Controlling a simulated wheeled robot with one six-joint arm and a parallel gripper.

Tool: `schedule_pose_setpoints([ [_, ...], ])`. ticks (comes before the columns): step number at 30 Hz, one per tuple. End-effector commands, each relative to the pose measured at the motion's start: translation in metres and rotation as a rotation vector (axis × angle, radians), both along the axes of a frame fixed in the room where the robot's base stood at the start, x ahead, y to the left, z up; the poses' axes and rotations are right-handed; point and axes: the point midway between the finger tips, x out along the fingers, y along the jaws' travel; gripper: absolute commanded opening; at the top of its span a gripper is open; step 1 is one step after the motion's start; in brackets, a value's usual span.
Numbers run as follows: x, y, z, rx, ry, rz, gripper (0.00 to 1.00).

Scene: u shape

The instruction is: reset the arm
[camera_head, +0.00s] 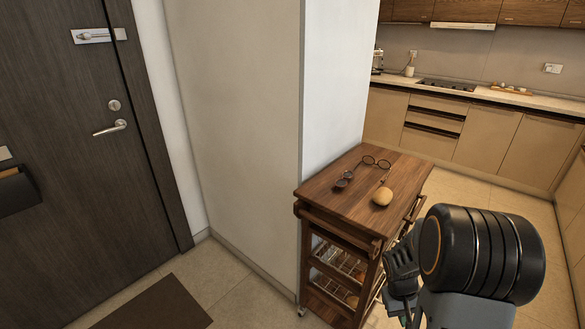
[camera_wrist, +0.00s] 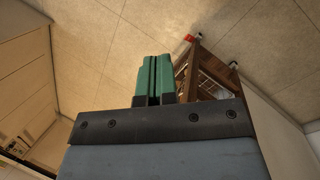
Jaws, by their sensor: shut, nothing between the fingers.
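My arm shows at the lower right of the head view, beside the front right side of a wooden trolley (camera_head: 345,205). In the wrist view my gripper (camera_wrist: 153,60) has its two green fingers pressed together with nothing between them. The lower part of the trolley (camera_wrist: 205,72) shows just right of the fingers in the wrist view. The gripper's fingertips cannot be made out in the head view.
On the trolley top lie glasses (camera_head: 376,162), a small dark item (camera_head: 344,180) and a round tan object (camera_head: 382,196). A white wall (camera_head: 240,120) stands behind it. A dark door (camera_head: 80,150) is at left, kitchen cabinets (camera_head: 485,135) at back right. Tiled floor lies between.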

Motion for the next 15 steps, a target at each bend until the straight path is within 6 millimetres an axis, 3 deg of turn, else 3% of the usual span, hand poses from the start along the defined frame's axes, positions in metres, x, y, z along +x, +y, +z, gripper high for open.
schedule_pose_setpoints([
  [1,-0.001,0.019,0.043,0.017,-0.041,-0.018,0.0],
  [6,-0.015,0.079,0.132,0.106,-0.171,-0.059,0.0],
  [10,-0.025,0.115,0.185,0.166,-0.289,-0.048,0.0],
  [15,-0.032,0.14,0.239,0.195,-0.435,0.018,0.0],
])
